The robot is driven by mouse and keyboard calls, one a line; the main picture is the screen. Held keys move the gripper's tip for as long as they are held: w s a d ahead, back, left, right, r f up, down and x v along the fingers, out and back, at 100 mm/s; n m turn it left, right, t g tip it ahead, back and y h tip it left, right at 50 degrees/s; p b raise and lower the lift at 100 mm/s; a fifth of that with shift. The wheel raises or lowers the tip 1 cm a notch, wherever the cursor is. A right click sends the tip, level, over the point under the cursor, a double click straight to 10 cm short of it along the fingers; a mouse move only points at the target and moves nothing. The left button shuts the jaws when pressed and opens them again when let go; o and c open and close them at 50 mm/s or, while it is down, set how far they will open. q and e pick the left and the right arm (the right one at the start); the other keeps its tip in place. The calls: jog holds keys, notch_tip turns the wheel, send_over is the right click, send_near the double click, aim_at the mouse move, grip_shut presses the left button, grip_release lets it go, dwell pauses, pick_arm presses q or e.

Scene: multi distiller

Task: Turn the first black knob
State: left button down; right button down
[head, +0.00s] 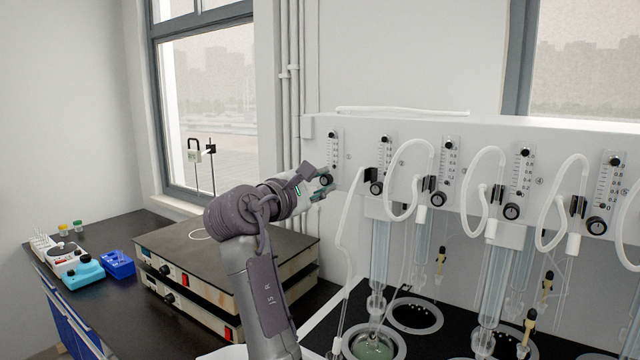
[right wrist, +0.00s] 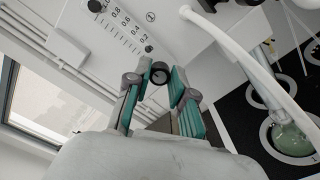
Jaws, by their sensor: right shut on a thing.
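The first black knob (right wrist: 160,75) sits at the lower end of the first flow meter (head: 333,150), on the white panel of the distiller. My right gripper (head: 322,183) reaches the panel at this knob. In the right wrist view its green-padded fingers (right wrist: 161,84) stand on either side of the knob and are shut on it. In the head view the gripper partly covers the knob. How far the knob is turned cannot be told. My left gripper is not in view.
More flow meters with black knobs (head: 376,188) follow to the right, with white looped tubes (head: 405,180) and glass columns (head: 378,265) close by. Stacked hot plates (head: 230,262) stand below my right arm. A blue rack (head: 118,264) is at the left.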

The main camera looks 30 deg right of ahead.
jog(key=shift+m, duration=0.3)
jog(key=c, duration=1)
grip_release()
jog(key=v, duration=1.2)
